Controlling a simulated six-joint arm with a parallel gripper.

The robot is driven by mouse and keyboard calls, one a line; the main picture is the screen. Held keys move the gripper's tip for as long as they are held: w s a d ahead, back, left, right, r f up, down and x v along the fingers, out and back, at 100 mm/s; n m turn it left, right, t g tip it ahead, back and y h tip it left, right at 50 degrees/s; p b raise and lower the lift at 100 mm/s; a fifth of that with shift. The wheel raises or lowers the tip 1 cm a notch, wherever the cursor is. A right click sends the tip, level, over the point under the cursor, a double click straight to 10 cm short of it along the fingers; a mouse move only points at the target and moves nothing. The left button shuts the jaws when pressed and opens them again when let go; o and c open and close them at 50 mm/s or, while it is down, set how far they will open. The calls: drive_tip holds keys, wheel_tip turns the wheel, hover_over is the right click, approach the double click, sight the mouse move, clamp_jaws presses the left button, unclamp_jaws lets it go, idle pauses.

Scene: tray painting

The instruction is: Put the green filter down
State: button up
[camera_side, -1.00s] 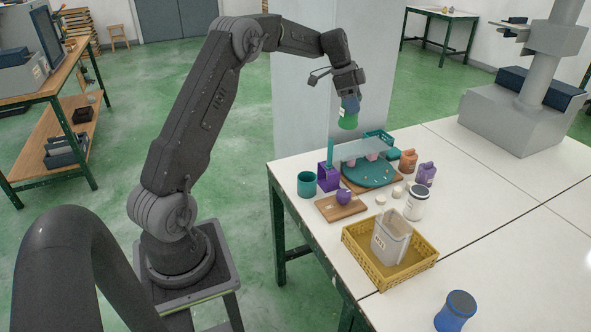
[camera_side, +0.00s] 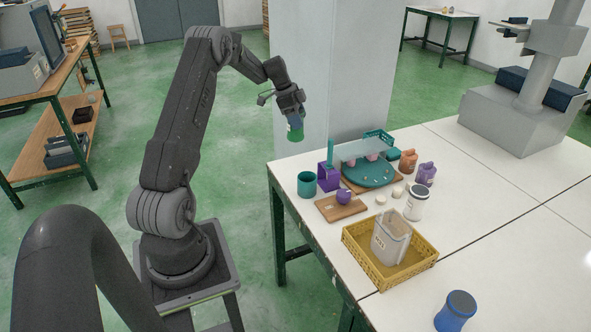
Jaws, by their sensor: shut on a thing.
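The green filter (camera_side: 295,134) is a small cylinder with a green lower end and a pale label on its side. My gripper (camera_side: 293,113) is shut on its upper, bluish part and holds it in the air, tilted slightly. It hangs off the table's far left corner, in front of the grey pillar. My fingertips are small and partly hidden around the filter.
The white table (camera_side: 500,220) holds a teal cup (camera_side: 307,185), a purple holder (camera_side: 328,177), a teal round tray (camera_side: 368,174), a wooden board (camera_side: 329,209), a yellow crate (camera_side: 367,265) with a grey container (camera_side: 390,238), and a blue jar (camera_side: 455,312).

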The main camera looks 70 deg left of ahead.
wheel_tip(320, 180, down, 12)
drive_tip(key=shift+f, duration=0.1)
idle(0.5)
drive_tip(key=o, duration=1)
drive_tip(key=shift+f, duration=0.15)
